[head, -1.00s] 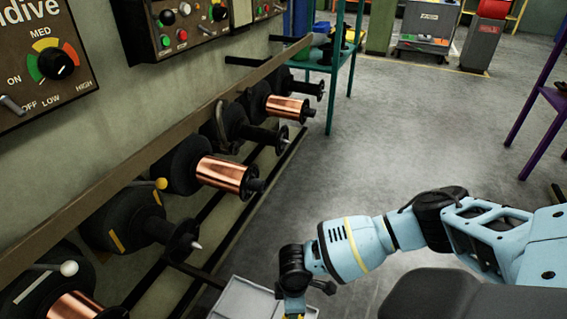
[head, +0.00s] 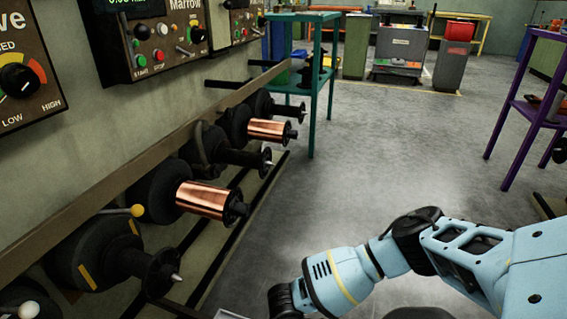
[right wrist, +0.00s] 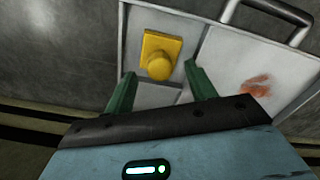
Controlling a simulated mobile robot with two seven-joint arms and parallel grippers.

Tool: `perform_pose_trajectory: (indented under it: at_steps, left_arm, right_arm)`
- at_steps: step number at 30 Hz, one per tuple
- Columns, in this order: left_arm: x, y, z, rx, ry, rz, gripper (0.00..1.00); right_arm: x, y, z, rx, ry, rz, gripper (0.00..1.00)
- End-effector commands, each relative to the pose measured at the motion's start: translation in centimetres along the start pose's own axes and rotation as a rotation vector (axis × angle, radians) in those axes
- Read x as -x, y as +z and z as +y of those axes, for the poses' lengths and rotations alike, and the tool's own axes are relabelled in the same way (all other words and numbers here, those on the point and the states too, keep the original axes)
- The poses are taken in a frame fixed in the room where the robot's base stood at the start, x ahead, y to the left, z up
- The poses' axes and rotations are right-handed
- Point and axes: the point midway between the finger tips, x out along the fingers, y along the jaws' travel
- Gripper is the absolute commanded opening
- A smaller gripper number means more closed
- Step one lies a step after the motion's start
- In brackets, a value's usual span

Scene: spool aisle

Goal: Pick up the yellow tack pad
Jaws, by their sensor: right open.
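The yellow tack pad (right wrist: 160,56) shows in the right wrist view as a square yellow plate with a rounded knob on it. It lies in a compartment of a pale grey tray (right wrist: 205,40). My right gripper (right wrist: 158,82) is open, with one green finger to each side and the pad just beyond the fingertips, apart from them. In the head view only my right arm shows, at the lower right; its gripper is below the picture edge. The pad is out of the head view. My left gripper is not in view.
A corner of the tray (head: 229,314) shows at the head view's bottom edge. Spools on spindles, some with copper wire (head: 205,199), line the left wall. A teal stand (head: 312,110) and a purple shelf (head: 520,110) stand further off. The grey floor between is clear.

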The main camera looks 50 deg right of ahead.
Motion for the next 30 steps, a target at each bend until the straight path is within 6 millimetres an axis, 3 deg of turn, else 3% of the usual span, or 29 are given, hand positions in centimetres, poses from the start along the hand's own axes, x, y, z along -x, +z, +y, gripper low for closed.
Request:
perform_pose_trajectory:
  at_steps: [6, 16, 27, 30]
  left_arm:
    - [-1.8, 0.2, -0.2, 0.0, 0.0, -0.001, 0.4]
    - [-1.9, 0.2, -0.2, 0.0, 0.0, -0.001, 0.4]
    - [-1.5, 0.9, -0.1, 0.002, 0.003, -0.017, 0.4]
    - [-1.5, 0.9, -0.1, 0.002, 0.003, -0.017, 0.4]
  right_arm:
    - [-2.6, -0.1, -0.1, 0.0, -0.001, 0.0, 0.56]
    - [-2.9, -0.1, 0.0, -0.001, 0.0, 0.001, 0.54]
    - [-2.9, 0.0, 0.0, -0.001, 0.0, 0.001, 0.07]
    - [-2.9, 0.0, 0.0, -0.001, 0.0, 0.001, 0.07]
